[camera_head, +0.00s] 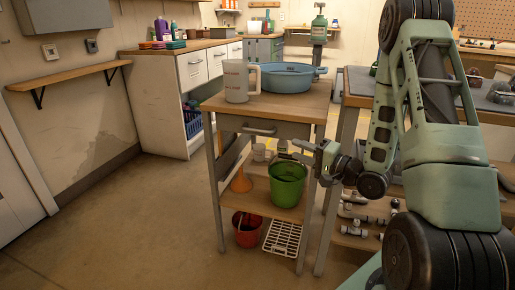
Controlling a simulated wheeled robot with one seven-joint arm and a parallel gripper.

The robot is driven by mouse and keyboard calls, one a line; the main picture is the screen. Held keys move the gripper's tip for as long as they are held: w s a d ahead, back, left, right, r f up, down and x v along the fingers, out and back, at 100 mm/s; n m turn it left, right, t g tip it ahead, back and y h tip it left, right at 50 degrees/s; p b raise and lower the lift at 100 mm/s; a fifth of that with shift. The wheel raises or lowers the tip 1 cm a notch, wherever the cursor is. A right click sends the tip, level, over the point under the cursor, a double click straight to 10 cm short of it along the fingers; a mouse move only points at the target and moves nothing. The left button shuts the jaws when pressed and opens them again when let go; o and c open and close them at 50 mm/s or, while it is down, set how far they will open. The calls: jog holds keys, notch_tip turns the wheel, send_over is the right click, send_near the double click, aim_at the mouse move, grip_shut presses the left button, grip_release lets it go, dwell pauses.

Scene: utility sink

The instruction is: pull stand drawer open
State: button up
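The stand (214,104) has a wooden top, metal legs and a lower wooden shelf. Its drawer (290,131) sits just under the top, and its front looks about flush with the frame. A pale bar handle (259,130) runs across the drawer front. My gripper (303,149) is at the right front of the stand, a little below and right of the handle, apart from it. It points left and seems to hold nothing. The finger gap is too small to make out.
On the stand top are a measuring jug (238,82) and a blue basin (286,77). A green bucket (287,183) and orange funnel (241,181) are on the shelf. A red bucket (247,229) is beneath. Floor to the left is clear.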

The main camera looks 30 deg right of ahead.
aim_at(258, 131)
jog(key=shift+m, duration=0.3)
jog(key=b+x, duration=0.1)
jog(key=x, duration=0.4)
jog(key=b+x, duration=0.1)
jog(key=x, duration=1)
jog(key=shift+w+d+r+b, duration=0.3)
jog(key=shift+r+b, duration=0.05)
jog(key=shift+b, duration=0.05)
jog(key=shift+c, duration=0.3)
grip_shut()
